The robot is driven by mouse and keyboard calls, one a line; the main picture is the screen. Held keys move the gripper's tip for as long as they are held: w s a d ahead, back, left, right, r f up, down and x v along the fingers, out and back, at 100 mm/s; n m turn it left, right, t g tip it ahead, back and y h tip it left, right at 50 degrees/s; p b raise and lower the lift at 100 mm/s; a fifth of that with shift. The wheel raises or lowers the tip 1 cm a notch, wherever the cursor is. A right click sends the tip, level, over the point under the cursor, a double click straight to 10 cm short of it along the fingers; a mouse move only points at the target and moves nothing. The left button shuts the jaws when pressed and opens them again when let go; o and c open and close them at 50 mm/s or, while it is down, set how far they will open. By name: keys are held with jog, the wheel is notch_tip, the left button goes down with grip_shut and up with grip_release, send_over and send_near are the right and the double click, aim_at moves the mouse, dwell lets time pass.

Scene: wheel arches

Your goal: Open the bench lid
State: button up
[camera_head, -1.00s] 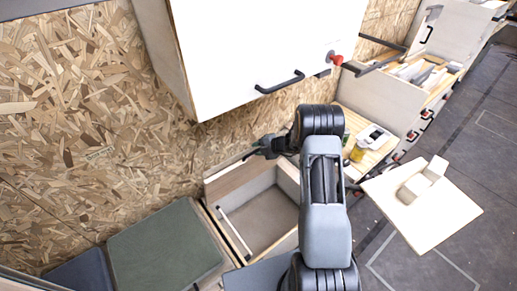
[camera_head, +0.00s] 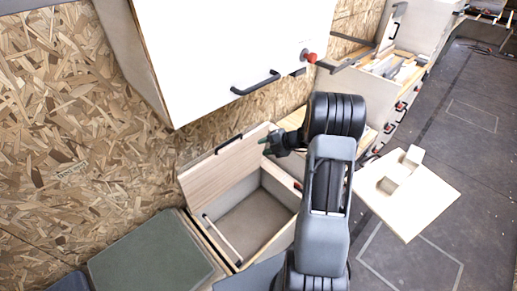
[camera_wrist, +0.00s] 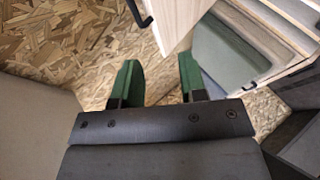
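The bench lid (camera_head: 225,168) is a pale wood panel with a black handle (camera_head: 228,144) on its upper edge. It stands raised at the back of the bench box (camera_head: 236,263), leaning toward the chipboard wall. The box is open and its grey inside looks empty. My gripper (camera_head: 271,145) is beside the lid's upper right corner, clear of the handle. In the wrist view its two green fingers (camera_wrist: 160,84) are apart with nothing between them. A wood panel edge and a black handle, probably the lid's, show at the top there.
A white overhead cabinet (camera_head: 225,50) with a black handle hangs above the lid. A green cushion (camera_head: 150,255) lies on the left. A pale board (camera_head: 415,205) with blocks juts out at the right. Open floor (camera_head: 470,150) lies beyond it.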

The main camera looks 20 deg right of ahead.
jog(key=shift+s+d+r, duration=0.2)
